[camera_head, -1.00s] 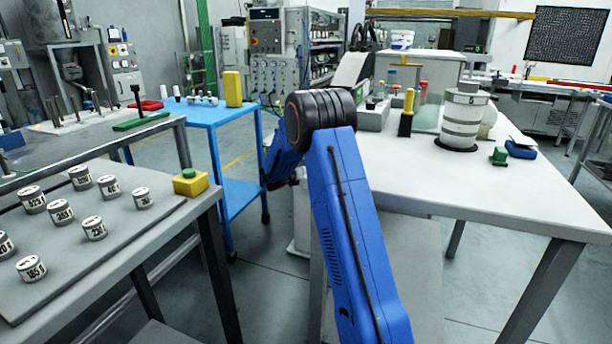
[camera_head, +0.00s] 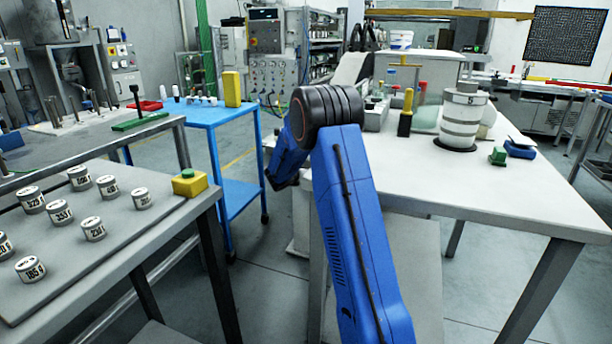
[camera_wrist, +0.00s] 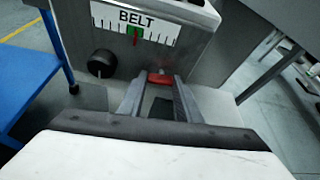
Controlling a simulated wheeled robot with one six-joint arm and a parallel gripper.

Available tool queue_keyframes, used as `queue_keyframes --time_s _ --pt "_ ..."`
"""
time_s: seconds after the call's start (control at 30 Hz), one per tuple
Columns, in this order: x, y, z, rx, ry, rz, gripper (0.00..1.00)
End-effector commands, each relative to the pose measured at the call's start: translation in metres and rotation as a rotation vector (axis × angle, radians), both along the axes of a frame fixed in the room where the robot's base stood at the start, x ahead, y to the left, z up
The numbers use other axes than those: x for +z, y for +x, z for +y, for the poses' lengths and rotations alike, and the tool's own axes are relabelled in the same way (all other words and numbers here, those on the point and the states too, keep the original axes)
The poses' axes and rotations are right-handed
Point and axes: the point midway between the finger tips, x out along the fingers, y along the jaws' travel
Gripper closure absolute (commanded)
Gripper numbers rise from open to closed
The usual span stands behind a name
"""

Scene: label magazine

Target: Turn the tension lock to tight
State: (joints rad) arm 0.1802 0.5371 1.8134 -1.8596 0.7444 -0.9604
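A red piece (camera_wrist: 160,78), which looks like the tension lock's handle, shows in the wrist view on the lower front of a grey machine housing (camera_wrist: 205,50). Above it is a gauge labelled BELT (camera_wrist: 136,32), with a green band and a red pointer near its middle. My gripper (camera_wrist: 160,80) reaches toward the housing. Its two fingers stand apart, with the red piece between or just beyond their tips. I cannot tell whether they touch it. In the head view my gripper is hidden behind my blue arm.
A black knob (camera_wrist: 102,63) sits left of the fingers. A blue cart (camera_head: 215,115) stands left of my arm. A white table (camera_head: 540,195) with jars and tools is on the right. A grey table (camera_head: 110,240) with several labelled pots is at the left.

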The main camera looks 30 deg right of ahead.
Motion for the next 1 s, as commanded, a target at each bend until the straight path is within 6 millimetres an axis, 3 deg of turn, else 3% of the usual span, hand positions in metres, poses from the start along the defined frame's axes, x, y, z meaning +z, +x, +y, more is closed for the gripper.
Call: queue_keyframes --time_s 0.03,0.1,0.53,1.0 --pt "-0.001 0.000 0.001 0.001 0.001 0.001 0.59" --pt "-0.001 0.000 0.001 0.001 0.001 0.001 0.50" --pt "0.005 -0.005 0.009 0.001 0.000 -0.001 0.50" --pt "0.038 -0.052 0.077 0.003 0.000 0.000 0.50"
